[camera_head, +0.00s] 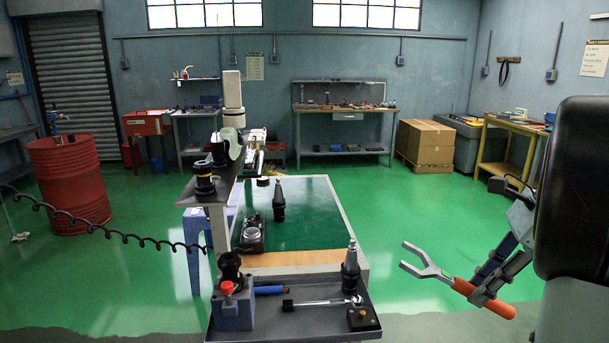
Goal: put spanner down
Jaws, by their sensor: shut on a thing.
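The spanner (437,270) has a grey open-ended jaw and an orange handle. It is in the air at the right of the head view, jaw end pointing left and up. My gripper (483,291) is shut on its orange handle. The spanner is apart from the tooling cart's grey front tray (290,321), which lies to its left. The black part of my arm hides some of the view at the far right.
The tray holds a ratchet-like tool (318,302), a blue-handled tool (270,290), a toolholder cone (350,268), a dark block (363,319) and a blue-grey fixture (233,305). Behind it is a green mat (305,222) with another toolholder (279,202). Green floor is clear between cart and spanner.

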